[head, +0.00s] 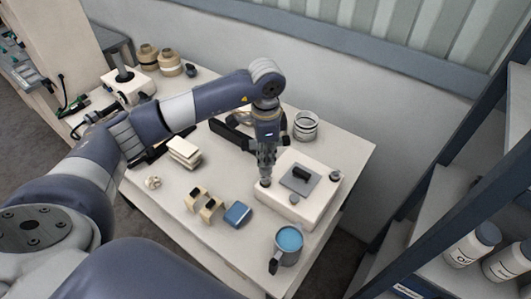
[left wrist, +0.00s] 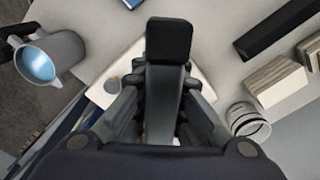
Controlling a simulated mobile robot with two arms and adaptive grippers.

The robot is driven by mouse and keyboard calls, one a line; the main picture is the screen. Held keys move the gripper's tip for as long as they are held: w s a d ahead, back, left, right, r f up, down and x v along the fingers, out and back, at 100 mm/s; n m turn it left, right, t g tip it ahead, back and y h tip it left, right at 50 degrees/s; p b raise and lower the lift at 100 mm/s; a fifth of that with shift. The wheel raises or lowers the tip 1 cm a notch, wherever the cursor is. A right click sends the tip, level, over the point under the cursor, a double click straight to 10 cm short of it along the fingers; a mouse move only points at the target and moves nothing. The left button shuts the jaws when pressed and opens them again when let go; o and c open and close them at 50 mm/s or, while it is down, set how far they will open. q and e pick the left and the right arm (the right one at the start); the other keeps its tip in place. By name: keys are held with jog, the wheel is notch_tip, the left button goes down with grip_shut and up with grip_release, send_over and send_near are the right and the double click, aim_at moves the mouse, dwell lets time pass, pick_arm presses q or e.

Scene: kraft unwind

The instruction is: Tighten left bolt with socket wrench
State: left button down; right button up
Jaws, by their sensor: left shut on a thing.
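A white block (head: 290,211) with a grey plate and black handle (head: 300,174) on top stands on the table. It carries a left bolt (head: 265,183), a front bolt (head: 294,198) and a right bolt (head: 335,175). My left gripper (head: 266,165) points down over the left bolt, its tip close to it; contact cannot be told. It is shut on a dark tool, seemingly the socket wrench, whose black handle (left wrist: 168,45) sticks out in the left wrist view. The wrench's lower end is hidden by the gripper. My right gripper is out of view.
A grey mug (head: 287,245), a blue box (head: 237,214) and tan blocks (head: 205,204) stand near the front edge. A long black bar (head: 232,136) and stacked rings (head: 306,125) lie behind the gripper. A shelf (head: 455,190) rises at the right.

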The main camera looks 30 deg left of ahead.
aim_at(266, 165)
pick_arm(q)
jog(key=shift+f, duration=0.5)
jog(key=shift+f+b, duration=0.85)
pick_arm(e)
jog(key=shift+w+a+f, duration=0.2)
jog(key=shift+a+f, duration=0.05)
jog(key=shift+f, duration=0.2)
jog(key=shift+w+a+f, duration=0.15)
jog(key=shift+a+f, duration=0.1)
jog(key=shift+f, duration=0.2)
pick_arm(q)
jog(key=shift+s, duration=0.1)
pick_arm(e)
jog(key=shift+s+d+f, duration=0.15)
pick_arm(q)
jog(key=shift+f, duration=0.1)
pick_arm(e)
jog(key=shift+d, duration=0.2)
pick_arm(q)
jog(key=shift+f+b, duration=0.55)
jog(key=shift+f, duration=0.1)
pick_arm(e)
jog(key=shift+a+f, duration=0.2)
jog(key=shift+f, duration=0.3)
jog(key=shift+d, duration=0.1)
